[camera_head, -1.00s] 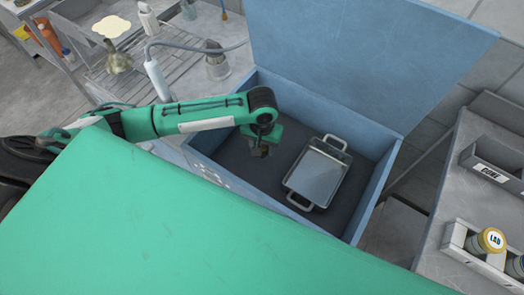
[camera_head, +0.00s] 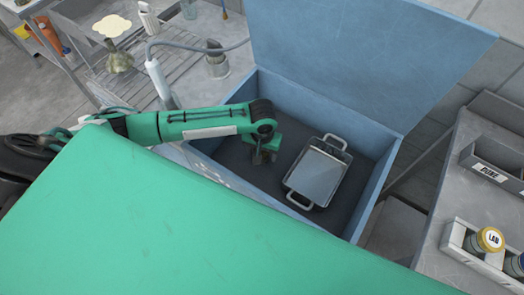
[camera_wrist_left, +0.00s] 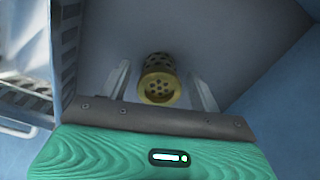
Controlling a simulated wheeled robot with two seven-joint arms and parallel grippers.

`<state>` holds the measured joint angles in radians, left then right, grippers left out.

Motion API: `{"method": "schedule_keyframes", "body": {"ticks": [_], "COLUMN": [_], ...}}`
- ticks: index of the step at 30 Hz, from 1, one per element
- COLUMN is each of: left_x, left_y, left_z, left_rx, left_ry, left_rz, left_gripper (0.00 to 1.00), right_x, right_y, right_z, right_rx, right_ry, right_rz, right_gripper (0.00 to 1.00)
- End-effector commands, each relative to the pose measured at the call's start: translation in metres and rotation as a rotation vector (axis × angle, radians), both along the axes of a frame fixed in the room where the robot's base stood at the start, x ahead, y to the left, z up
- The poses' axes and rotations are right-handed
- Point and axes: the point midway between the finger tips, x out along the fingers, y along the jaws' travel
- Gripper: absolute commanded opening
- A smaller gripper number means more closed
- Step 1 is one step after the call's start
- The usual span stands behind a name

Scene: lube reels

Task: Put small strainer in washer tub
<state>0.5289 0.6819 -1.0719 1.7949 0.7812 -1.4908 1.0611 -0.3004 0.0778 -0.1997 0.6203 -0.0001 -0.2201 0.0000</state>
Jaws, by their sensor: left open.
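The washer tub (camera_head: 375,200) is an open blue box with its lid raised at the back. My left gripper (camera_head: 262,158) is inside the tub, low over the dark floor on its left side. In the left wrist view, the small strainer (camera_wrist_left: 158,75) is a brass-coloured perforated cup, between the two spread fingers of the left gripper (camera_wrist_left: 160,85). There are gaps between it and both fingers. I cannot tell whether it touches the tub floor. In the head view I cannot make out the strainer beside the gripper. My right gripper is not in view.
A metal tray with two handles (camera_head: 317,175) lies in the tub, right of my gripper. A grey hose nozzle (camera_head: 160,84) stands near the tub's left wall. A bench (camera_head: 440,225) with labelled bins and jars stands on the right. A wire rack (camera_head: 120,70) is at the back left.

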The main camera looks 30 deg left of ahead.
Motion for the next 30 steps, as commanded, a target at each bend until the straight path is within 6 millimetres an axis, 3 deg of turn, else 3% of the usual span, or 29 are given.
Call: {"method": "schedule_keyframes", "body": {"ticks": [8,21,30], "left_x": [0.001,0.001,0.0], "left_y": [0.0,-0.001,0.0], "left_z": [0.015,0.103,0.123], "left_rx": [-0.001,-0.002,0.0], "left_ry": [-0.003,-0.003,0.001], "left_rz": [0.0,-0.001,0.0], "left_gripper": [0.63,0.63,0.63], "right_x": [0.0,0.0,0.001], "right_y": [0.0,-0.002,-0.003], "right_z": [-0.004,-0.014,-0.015], "right_rx": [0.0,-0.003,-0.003], "right_ry": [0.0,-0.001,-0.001], "right_rz": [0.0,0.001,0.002], "right_gripper": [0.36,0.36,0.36]}}
